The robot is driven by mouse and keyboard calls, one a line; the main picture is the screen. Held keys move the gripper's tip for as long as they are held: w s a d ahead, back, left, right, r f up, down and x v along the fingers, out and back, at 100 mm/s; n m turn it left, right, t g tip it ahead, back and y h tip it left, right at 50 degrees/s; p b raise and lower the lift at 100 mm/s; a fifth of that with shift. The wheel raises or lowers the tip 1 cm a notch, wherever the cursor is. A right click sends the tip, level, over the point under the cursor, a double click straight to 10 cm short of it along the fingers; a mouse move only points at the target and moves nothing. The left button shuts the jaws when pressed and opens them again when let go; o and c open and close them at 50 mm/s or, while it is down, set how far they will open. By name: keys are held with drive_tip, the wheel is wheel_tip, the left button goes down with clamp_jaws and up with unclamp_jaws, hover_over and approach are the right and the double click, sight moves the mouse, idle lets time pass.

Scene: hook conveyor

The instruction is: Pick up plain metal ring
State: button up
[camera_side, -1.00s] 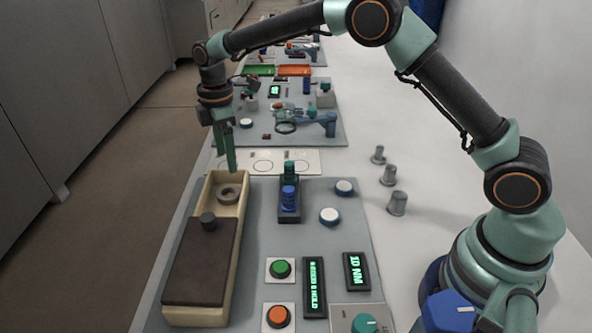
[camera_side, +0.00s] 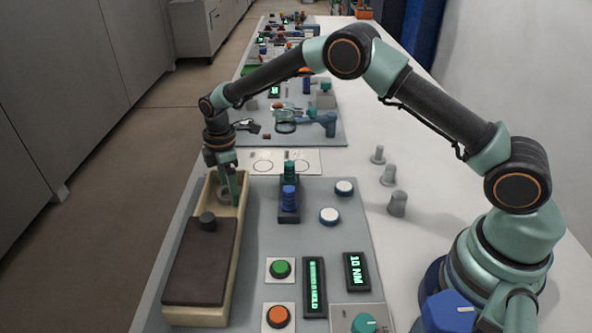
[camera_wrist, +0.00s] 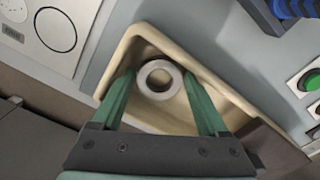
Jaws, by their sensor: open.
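The plain metal ring (camera_wrist: 160,80) lies flat on the floor of the cream box (camera_wrist: 133,34), in its uncovered end. In the wrist view it sits between and a little beyond the two green fingers of my gripper (camera_wrist: 158,98), which are spread apart with nothing held. In the side view my gripper (camera_side: 230,196) is lowered into the open end of the box (camera_side: 236,228), and the ring (camera_side: 222,195) is mostly hidden behind the fingers.
A dark brown lid (camera_side: 203,262) with a knob (camera_side: 207,221) covers the near part of the box. Right of the box stand a blue-and-green stacked part (camera_side: 289,188), white buttons (camera_side: 330,216), a green button (camera_side: 280,268) and an orange button (camera_side: 278,315).

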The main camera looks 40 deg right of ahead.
drive_tip(key=c, duration=1.2)
drive_tip(key=shift+r, duration=0.1)
wheel_tip(320, 180, up, 18)
drive_tip(key=s+d+r+m, duration=0.2)
drive_tip(key=s+d+m, duration=1.1)
drive_tip(key=s+m, duration=0.2)
drive_tip(key=shift+s+d+r, duration=0.15)
drive_tip(key=shift+s+r, duration=0.15)
drive_tip(key=shift+s, duration=0.2)
